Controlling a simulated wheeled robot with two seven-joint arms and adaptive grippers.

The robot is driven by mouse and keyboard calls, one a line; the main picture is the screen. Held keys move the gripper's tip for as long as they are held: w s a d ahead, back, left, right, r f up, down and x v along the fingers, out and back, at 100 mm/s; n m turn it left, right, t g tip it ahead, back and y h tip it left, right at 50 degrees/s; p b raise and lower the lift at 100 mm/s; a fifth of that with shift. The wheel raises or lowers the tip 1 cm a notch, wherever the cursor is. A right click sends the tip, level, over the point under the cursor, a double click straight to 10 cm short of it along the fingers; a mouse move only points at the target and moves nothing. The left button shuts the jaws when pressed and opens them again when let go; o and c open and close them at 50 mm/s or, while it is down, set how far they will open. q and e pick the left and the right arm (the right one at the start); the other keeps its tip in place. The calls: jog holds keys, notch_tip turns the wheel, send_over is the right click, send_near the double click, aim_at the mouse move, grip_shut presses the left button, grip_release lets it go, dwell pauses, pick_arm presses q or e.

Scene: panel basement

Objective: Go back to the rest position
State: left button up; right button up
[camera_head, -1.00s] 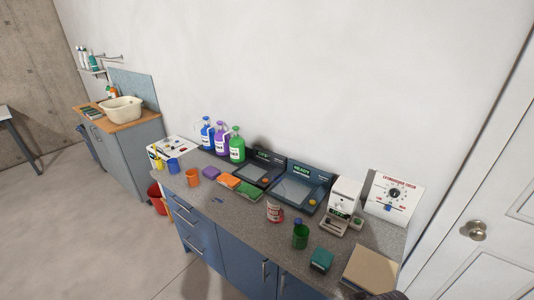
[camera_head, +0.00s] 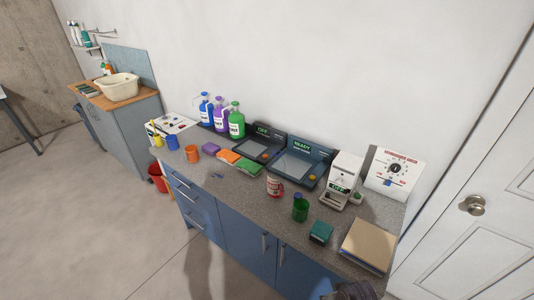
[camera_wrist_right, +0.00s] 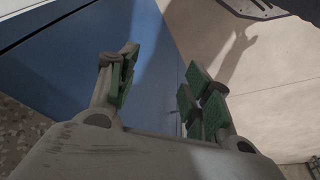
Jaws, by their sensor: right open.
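My right gripper (camera_wrist_right: 160,90) is open in the right wrist view, with green pads on its two fingers and nothing between them. Beyond the fingers are a blue cabinet front and the pale floor. In the head view a small dark part of my right arm (camera_head: 357,291) shows at the bottom edge, in front of the counter's right end. My left gripper does not show in the head view.
A grey counter (camera_head: 232,196) holds bottles (camera_head: 236,124), mugs, two dark devices, a white machine (camera_head: 342,180), a teal box (camera_head: 320,232) and a book (camera_head: 368,247). A red bucket (camera_head: 157,177) stands left. A white door (camera_head: 480,180) is right. The floor in front is clear.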

jog(key=s+d+f+g+b, duration=0.15)
jog(key=s+f, duration=0.25)
jog(key=f, duration=1.1)
jog(key=s+d+f+t+b, duration=0.15)
jog(key=s+f, duration=0.25)
jog(key=f, duration=1)
pick_arm(q)
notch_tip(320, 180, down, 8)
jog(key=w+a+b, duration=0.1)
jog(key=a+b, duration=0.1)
jog(key=b, duration=0.2)
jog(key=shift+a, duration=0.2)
pick_arm(e)
jog(key=s+d+f+g, duration=0.1)
jog(key=s+d+f, duration=0.1)
jog(key=s+f, duration=0.6)
jog(key=s+d+f, duration=0.2)
jog(key=s+f, duration=0.7)
jog(key=shift+s+n+g, duration=0.3)
jog(key=shift+s+g, duration=0.05)
jog(key=shift+g, duration=0.05)
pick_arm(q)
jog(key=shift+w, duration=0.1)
